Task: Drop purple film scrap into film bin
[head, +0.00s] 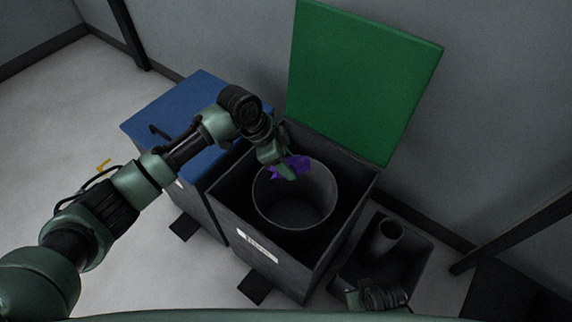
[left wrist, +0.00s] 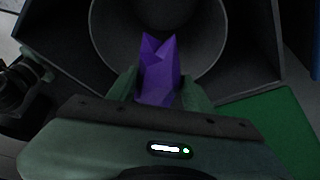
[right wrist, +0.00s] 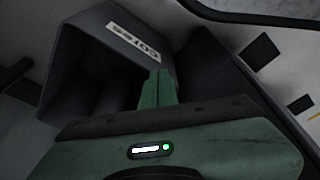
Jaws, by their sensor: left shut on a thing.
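The purple film scrap (head: 296,165) is crumpled and pointed. My left gripper (head: 286,171) is shut on it, over the mouth of the round inner container in the dark bin (head: 325,264) with the raised green lid. The left wrist view shows the scrap (left wrist: 158,66) between the two fingers, with the round opening beyond it. My right gripper (right wrist: 158,90) has its fingers together with nothing visible between them, near a dark box labelled "CORES" (right wrist: 82,55).
A bin with a closed blue lid (head: 190,105) stands left of the open bin. The green lid (head: 360,75) stands up against the grey wall. A low dark box at right holds a tube (head: 384,238). Floor is clear at far left.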

